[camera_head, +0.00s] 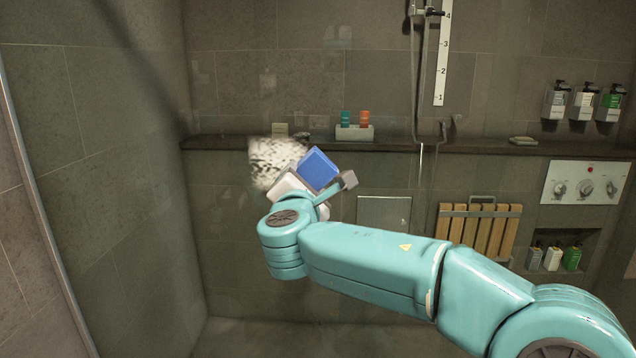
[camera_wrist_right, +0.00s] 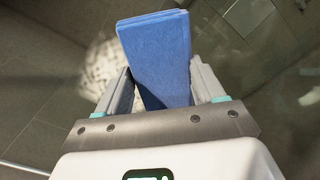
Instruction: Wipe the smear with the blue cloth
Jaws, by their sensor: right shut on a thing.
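The blue cloth (camera_head: 319,169) is a folded block in my right gripper (camera_head: 328,182), in front of the shower wall. In the right wrist view the cloth (camera_wrist_right: 160,60) stands between the two fingers of my right gripper (camera_wrist_right: 158,88), which is shut on it. The smear (camera_head: 272,158) is a whitish, speckled patch just left of the cloth, partly hidden by the gripper. The smear also shows in the right wrist view (camera_wrist_right: 100,72), behind and left of the cloth. I cannot tell whether the cloth touches the surface. My left gripper is not in view.
A dark ledge (camera_head: 440,147) runs along the back wall, bearing a small caddy (camera_head: 354,133) with green and orange bottles. Dispensers (camera_head: 584,102) hang at the right. A folded wooden seat (camera_head: 478,229) and a control panel (camera_head: 587,183) are lower right.

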